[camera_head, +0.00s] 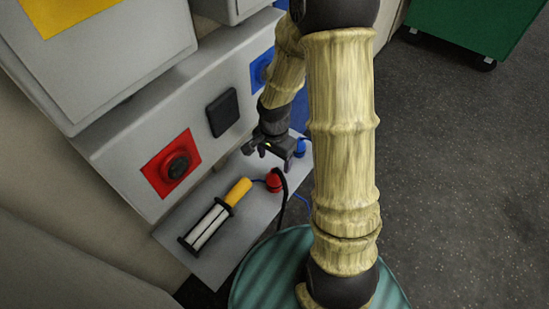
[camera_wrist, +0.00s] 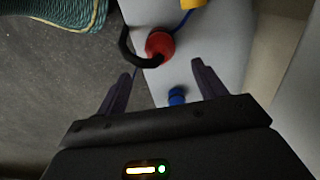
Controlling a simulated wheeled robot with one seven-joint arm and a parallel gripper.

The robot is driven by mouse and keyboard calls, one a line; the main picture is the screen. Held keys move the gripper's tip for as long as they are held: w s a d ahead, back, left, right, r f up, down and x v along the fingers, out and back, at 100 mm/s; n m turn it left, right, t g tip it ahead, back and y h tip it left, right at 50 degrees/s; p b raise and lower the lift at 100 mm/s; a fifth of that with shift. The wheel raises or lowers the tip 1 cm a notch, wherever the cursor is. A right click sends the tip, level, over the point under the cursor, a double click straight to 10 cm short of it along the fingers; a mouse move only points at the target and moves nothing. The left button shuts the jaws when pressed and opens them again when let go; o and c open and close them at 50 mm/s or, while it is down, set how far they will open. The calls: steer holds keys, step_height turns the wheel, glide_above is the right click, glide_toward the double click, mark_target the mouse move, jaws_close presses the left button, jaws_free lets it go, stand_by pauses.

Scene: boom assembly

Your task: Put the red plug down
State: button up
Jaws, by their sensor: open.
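The red plug (camera_head: 273,181) rests on the grey shelf (camera_head: 248,222), with a black cable rising from it and curving down over the shelf's edge. In the wrist view the red plug (camera_wrist: 160,45) lies just past the fingertips, in line with the gap between them and apart from both. My gripper (camera_head: 268,152) is open and empty above the shelf, slightly behind the plug. Its two spread fingers also show in the wrist view (camera_wrist: 163,78).
A blue plug (camera_head: 300,148) stands on the shelf by my gripper. A yellow-handled lamp-like tool (camera_head: 222,212) lies left of the red plug. Behind are a red panel socket (camera_head: 178,166), a black square (camera_head: 222,112) and a blue panel (camera_head: 262,68). A green bin (camera_head: 475,25) stands far right.

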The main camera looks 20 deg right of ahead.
stand_by(0.3)
steer(key=s+r+n+t, duration=0.2)
steer(key=s+r+n, duration=0.5)
steer(key=r+n, duration=0.3)
steer(key=shift+s+a+r+n+t, duration=0.2)
steer(key=shift+r+n+t, duration=0.15)
steer(key=shift+r, duration=0.4)
steer(key=shift+r, duration=0.1)
steer(key=w+p+v, duration=0.3)
steer(key=p+v, duration=0.9)
steer(key=p, duration=0.1)
steer(key=w+r+p+v, duration=0.1)
steer(key=w+p+v, duration=0.2)
steer(key=p+v, duration=1)
steer(key=shift+r, duration=0.35)
steer(key=shift+s, duration=0.1)
steer(key=shift+d, duration=0.15)
